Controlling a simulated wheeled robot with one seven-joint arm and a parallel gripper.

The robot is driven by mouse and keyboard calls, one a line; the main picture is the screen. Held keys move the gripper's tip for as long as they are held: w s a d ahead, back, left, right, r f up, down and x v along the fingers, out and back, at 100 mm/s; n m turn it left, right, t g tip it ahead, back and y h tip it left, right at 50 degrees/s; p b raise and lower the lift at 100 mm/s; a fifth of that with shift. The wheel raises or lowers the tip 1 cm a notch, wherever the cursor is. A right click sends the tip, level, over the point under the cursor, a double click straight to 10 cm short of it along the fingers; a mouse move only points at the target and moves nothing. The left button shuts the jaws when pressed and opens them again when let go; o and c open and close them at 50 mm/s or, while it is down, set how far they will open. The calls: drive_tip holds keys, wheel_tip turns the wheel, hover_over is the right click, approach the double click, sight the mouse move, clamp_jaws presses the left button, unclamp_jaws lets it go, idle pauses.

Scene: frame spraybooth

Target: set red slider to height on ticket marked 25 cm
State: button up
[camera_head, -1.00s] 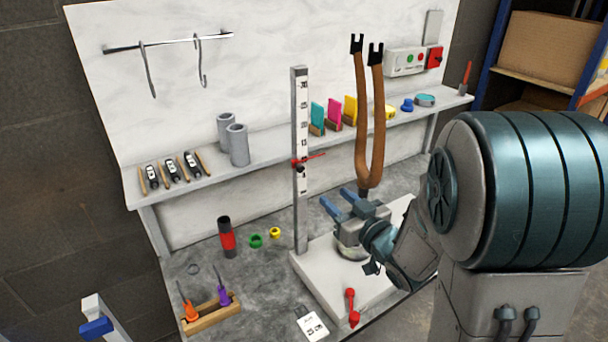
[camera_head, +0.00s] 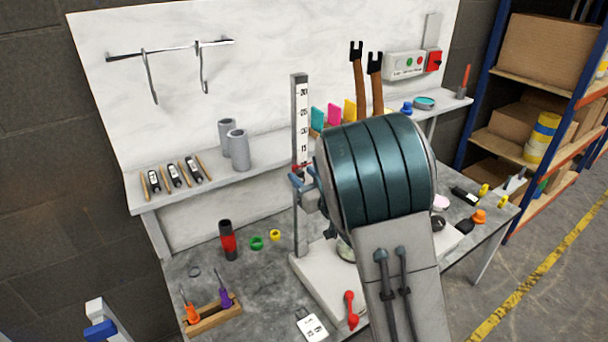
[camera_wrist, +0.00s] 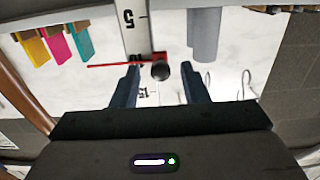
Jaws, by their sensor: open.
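The red slider with its pointer (camera_wrist: 112,63) and dark round knob (camera_wrist: 160,71) sits on the upright scale (camera_head: 300,110), near the 10 mark in the upside-down wrist view. In the head view only a bit of the slider's red (camera_head: 294,168) shows beside my gripper. My gripper (camera_wrist: 160,75) is open, its blue fingers on either side of the knob with gaps visible. It also shows in the head view (camera_head: 303,180). The white ticket (camera_head: 312,327) lies at the bench's front edge; its writing is too small to read.
The scale stands on a white base (camera_head: 325,285) with a red lever (camera_head: 351,309). A brown fork (camera_head: 359,85) rises behind my arm. Grey cylinders (camera_head: 238,150) and coloured cards (camera_head: 333,115) stand on the shelf. A screwdriver rack (camera_head: 213,315) and a red-black cylinder (camera_head: 228,240) are on the left.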

drive_tip(key=shift+w+a, duration=0.15)
clamp_jaws()
drive_tip(key=p, duration=0.4)
approach(304, 122)
drive_tip(key=w+a+r, duration=0.1)
drive_tip(key=a+r, duration=0.1)
drive_tip(key=a, duration=0.1)
drive_tip(key=w+a+r, duration=0.1)
drive_tip(key=a, duration=0.1)
drive_tip(key=shift+w+a, duration=0.1)
drive_tip(key=shift+w, duration=0.2)
unclamp_jaws()
drive_tip(key=shift+f, duration=0.1)
drive_tip(key=b+v, duration=0.2)
drive_tip(key=v, duration=1.2)
drive_tip(key=shift+w, duration=0.15)
